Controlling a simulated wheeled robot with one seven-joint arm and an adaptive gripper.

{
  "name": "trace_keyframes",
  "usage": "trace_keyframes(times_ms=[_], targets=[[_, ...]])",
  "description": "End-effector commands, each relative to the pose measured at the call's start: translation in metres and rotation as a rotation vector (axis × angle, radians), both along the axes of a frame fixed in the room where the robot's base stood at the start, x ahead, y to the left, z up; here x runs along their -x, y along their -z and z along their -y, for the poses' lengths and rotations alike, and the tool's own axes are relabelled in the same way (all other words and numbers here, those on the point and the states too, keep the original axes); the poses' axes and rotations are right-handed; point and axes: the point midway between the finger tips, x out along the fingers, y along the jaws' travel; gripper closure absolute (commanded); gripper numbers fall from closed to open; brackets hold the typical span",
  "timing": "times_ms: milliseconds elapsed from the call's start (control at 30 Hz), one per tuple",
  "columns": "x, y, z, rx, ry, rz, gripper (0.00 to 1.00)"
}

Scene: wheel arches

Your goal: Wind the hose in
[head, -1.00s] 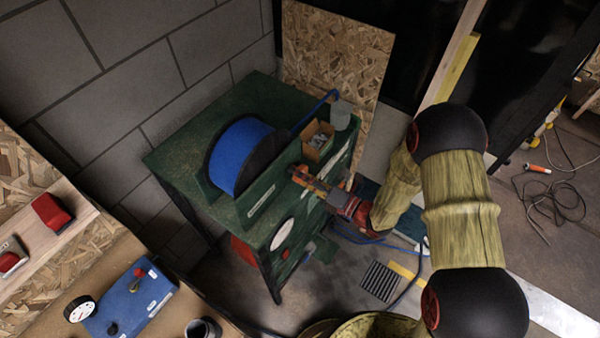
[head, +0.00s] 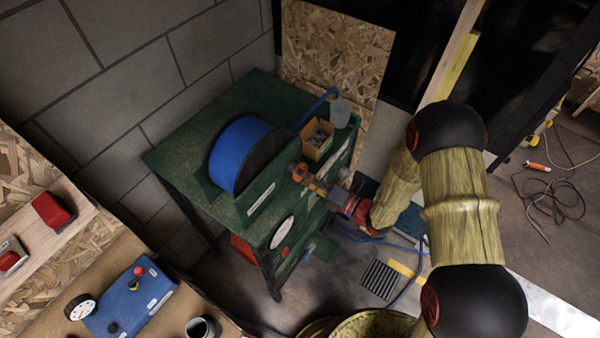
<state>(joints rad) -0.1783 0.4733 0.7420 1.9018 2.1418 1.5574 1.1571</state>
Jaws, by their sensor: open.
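The blue hose is wound on a reel (head: 238,154) on top of a green bench (head: 178,153). A free length of blue hose (head: 318,108) runs from behind the reel to the bench's back right corner. Blue hose (head: 372,240) also lies on the floor right of the bench. My gripper (head: 303,176), with orange fingers, is open at the bench's right front edge, right of the reel. The gap between its fingers is too small to make out, and I cannot tell whether it touches anything. The reel's right side is dark, and no crank is clear there.
A small open box (head: 318,138) and a grey cup (head: 341,112) stand on the bench beyond my gripper. A blue panel (head: 130,301) with a gauge and a red knob is at lower left. Dark cable (head: 557,199) lies on the floor at right.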

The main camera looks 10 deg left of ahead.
Motion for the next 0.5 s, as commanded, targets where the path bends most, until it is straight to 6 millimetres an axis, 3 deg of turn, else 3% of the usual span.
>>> trace_keyframes(times_ms=[233,500], targets=[[0.003,0.000,0.008,0.001,0.002,-0.001,0.38],[0.020,0.000,0.054,0.000,0.007,-0.001,0.38]])
